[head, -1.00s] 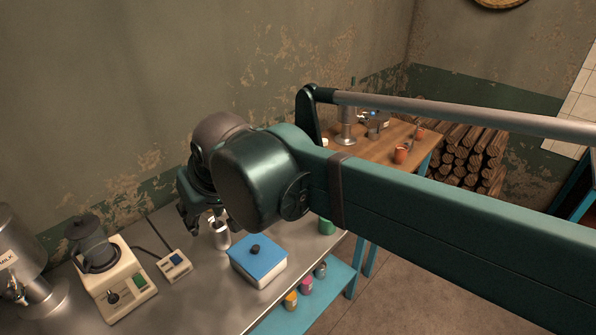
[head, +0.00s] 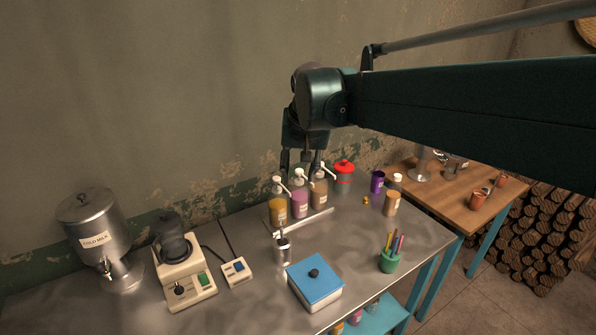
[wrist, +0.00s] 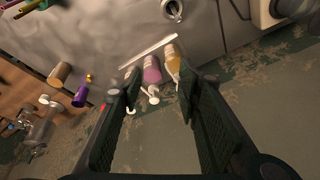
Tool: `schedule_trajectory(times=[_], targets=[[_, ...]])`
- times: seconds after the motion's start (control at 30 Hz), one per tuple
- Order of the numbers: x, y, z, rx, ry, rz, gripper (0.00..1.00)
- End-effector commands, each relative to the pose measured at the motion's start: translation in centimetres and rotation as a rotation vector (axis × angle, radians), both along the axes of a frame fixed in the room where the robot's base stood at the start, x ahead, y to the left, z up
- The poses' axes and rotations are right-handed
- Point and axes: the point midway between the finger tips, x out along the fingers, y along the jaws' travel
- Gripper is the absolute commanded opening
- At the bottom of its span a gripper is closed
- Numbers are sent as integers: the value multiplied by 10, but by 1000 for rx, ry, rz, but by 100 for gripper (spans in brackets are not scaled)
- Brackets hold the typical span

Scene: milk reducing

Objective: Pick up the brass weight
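A small brass-coloured object (head: 365,200), which looks like the brass weight, stands on the metal table next to a purple cup (head: 377,182). It also shows in the wrist view (wrist: 89,78), left of my fingers, beside the cup (wrist: 80,97). My gripper (head: 302,166) hangs over the back of the table, above several pump bottles and left of the brass object. In the wrist view my gripper (wrist: 156,88) is open, with its fingers wide apart. Nothing is held between them; pump bottles show in the gap beyond.
Pump bottles (head: 299,204) stand near the wall, with a red-lidded jar (head: 343,176) to their right. A tan bottle (head: 392,203) is right of the brass object. A blue-lidded box (head: 315,281), pen cup (head: 390,255) and metal pitcher (head: 283,248) stand further forward.

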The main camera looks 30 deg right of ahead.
Motion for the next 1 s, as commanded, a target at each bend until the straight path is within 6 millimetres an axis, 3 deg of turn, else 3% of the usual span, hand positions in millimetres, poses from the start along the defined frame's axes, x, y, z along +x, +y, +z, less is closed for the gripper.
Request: schedule_trajectory(times=[0.47, 1.0], targets=[[48, -94, 2, 59, 76, -199, 33], [83, -212, -18, 128, 157, -424, 33]])
